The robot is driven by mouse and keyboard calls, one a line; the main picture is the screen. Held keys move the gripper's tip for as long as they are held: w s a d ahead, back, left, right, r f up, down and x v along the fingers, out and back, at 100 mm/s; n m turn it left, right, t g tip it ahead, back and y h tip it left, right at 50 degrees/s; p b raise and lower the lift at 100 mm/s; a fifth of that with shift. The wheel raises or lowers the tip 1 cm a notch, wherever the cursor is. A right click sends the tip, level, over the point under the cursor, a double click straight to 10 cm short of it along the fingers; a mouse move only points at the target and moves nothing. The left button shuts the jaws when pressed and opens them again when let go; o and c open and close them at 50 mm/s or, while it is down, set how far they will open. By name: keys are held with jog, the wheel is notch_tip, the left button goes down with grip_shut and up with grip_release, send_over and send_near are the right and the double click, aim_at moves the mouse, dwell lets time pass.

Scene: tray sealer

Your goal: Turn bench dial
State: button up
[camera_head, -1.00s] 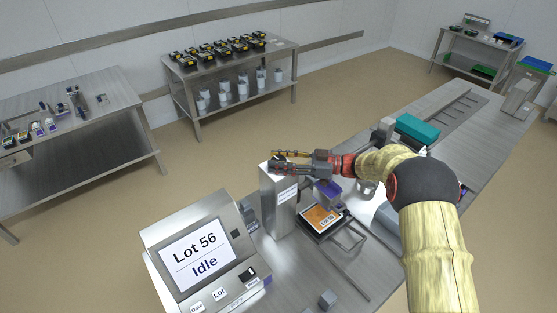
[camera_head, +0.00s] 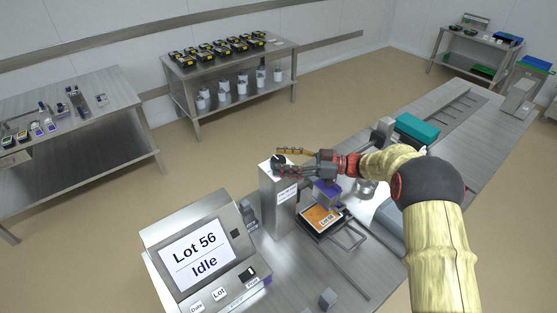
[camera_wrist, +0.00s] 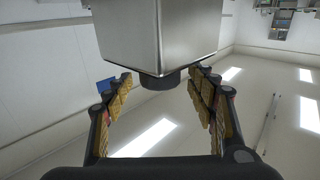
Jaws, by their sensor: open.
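A steel post (camera_head: 278,203) with a label stands on the bench beside the screen console. A dark round dial (camera_head: 278,159) sits on top of the post. In the wrist view, which looks upside down, the dial (camera_wrist: 160,79) shows as a short dark cylinder at the end of the steel post (camera_wrist: 158,35). My gripper (camera_head: 279,161) reaches in from the right at the height of the post's top. Its fingers are spread wide, one on each side of the dial. In the wrist view gaps show between the dial and both fingers.
The console (camera_head: 205,254) reads "Lot 56 Idle". A tray with an orange label (camera_head: 321,217) lies right of the post, below my gripper, with a purple-topped block (camera_head: 327,193) above it. A teal box (camera_head: 417,128) stands farther back on the bench.

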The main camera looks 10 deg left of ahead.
jog(key=d, duration=1)
jog(key=shift+w+d, duration=0.25)
jog(key=shift+w, duration=0.15)
